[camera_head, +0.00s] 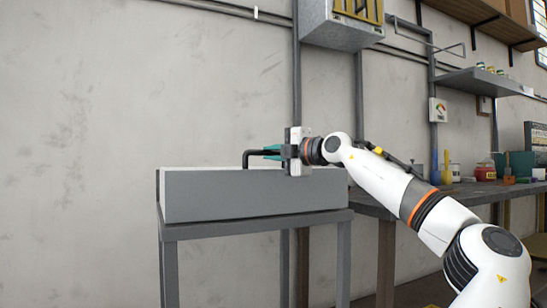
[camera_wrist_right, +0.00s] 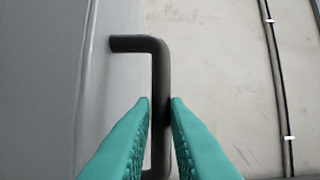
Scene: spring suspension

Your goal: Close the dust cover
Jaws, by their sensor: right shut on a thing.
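A grey box-like unit (camera_head: 255,195) with a flat front stands on a grey metal stand. A dark bent handle (camera_head: 247,157) rises above its top. I cannot make out a separate edge of the dust cover or how far open it is. My right gripper (camera_head: 266,152), with teal fingers, is shut on the handle just above the box. In the right wrist view, the handle (camera_wrist_right: 135,43) joins a pale grey surface (camera_wrist_right: 45,80) at left, and its bar runs down between the fingers (camera_wrist_right: 160,100). My left gripper is not in view.
A dark workbench (camera_head: 375,205) stands behind to the right, with small jars and tools on it. A grey wall cabinet (camera_head: 330,30) and a shelf (camera_head: 480,82) hang above. The wall (camera_head: 90,120) is close behind; the left side is clear.

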